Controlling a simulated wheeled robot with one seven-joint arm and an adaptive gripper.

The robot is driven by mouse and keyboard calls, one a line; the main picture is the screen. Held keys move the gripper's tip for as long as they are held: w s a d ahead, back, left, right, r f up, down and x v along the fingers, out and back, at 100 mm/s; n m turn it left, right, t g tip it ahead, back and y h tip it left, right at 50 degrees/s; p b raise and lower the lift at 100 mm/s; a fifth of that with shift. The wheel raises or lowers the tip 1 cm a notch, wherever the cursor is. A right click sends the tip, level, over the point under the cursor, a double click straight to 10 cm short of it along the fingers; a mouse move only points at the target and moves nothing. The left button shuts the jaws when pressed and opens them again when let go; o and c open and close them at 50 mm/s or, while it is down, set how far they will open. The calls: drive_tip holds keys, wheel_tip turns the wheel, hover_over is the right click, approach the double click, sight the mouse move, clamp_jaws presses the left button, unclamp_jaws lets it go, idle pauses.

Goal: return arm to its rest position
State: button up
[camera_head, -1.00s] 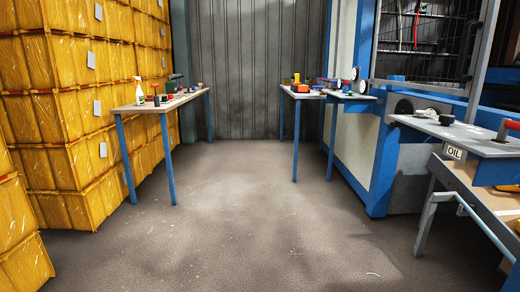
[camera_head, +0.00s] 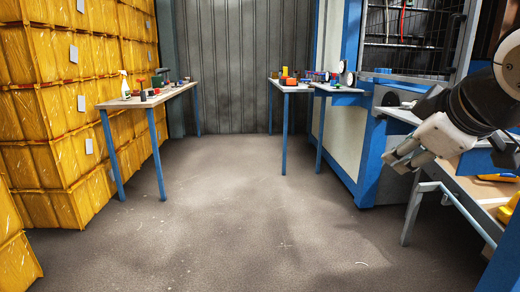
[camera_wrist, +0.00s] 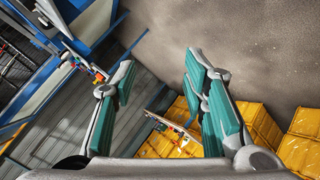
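My gripper (camera_head: 400,160) shows at the right of the head view, in front of the grey-topped bench on the right, pointing left and down. In the wrist view its two fingers with teal pads (camera_wrist: 160,90) stand wide apart with nothing between them. Beyond the gap I see floor, wall and a distant table. My arm comes in from the right edge and hides part of the right bench top.
Yellow crates (camera_head: 60,110) are stacked high on the left. A table (camera_head: 130,101) with a spray bottle (camera_head: 125,84) stands beside them. Another table (camera_head: 290,88) stands at the back, near a blue-framed machine (camera_head: 375,160). The middle floor (camera_head: 230,210) is clear.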

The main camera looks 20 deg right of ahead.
drive_tip(key=s+a+f+m+g+y, duration=0.1)
drive_tip(key=s+a+f+g+y, duration=0.15)
drive_tip(key=s+a+f, duration=0.35)
drive_tip(key=s+a+f+m+g+y, duration=0.1)
drive_tip(key=s+a+f+m+g, duration=0.15)
drive_tip(key=a+f, duration=0.4)
drive_tip(key=s+a+f+m+g+y, duration=0.1)
drive_tip(key=s+a+f+g, duration=0.35)
drive_tip(key=a, duration=0.45)
wheel_tip(320, 180, up, 38)
drive_tip(key=t+p, duration=0.4)
drive_tip(key=p, duration=3.1)
drive_tip(key=shift+s+f+t, duration=0.15)
drive_tip(key=shift+t, duration=0.2)
